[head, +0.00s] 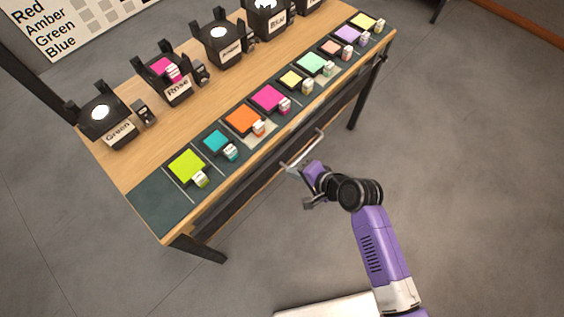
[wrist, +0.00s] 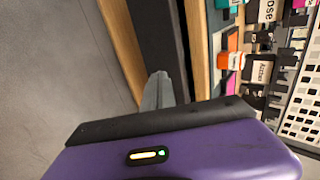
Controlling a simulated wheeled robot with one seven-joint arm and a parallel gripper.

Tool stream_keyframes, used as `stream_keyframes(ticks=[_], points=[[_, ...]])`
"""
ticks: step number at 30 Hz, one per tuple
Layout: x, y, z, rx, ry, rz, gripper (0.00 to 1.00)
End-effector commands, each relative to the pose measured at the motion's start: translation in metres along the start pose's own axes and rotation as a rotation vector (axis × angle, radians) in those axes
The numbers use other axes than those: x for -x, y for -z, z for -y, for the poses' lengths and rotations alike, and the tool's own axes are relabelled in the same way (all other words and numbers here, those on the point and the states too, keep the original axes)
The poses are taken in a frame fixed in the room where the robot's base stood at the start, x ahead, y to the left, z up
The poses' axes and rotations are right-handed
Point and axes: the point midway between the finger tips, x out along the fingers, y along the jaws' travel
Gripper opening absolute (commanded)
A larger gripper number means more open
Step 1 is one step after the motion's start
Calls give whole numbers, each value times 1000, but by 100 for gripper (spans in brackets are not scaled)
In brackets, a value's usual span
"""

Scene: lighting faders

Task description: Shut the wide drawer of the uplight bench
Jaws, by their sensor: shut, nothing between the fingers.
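The uplight bench (head: 128,175) has a wooden top and dark legs. Along its front edge, under the top, runs the wide drawer with a pale bar handle (head: 306,146). In the wrist view a wooden strip (wrist: 121,45), which looks like the drawer's front, stands apart from the bench top's edge (wrist: 198,45) with a dark band between them. The drawer seems to stand partly out; how far is hard to tell. My gripper (head: 291,171) is shut and empty, close to the handle on the floor side. Its fingers also show in the wrist view (wrist: 158,90). Contact cannot be told.
Several coloured gel squares with small tags, such as a lime one (head: 186,166) and an orange one (head: 242,120), lie along the bench's front. Black labelled lamps, such as Green (head: 104,117) and Rose (head: 168,78), stand behind them. The grey floor (head: 470,160) to the right is clear.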

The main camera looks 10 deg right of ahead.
Motion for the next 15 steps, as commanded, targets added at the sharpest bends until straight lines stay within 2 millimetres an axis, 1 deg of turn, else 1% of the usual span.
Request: stream_keyframes(ticks=[1, 2, 6, 10, 15], points=[[-10, 0, 1, 0, 1, 1, 0], [-16, 0, 0, -1, -1, 1, 0], [-30, 0, 17, 1, 3, 1, 0], [-39, 0, 24, 0, 0, 0, 0], [-44, 0, 27, -1, 0, 0, 0]])
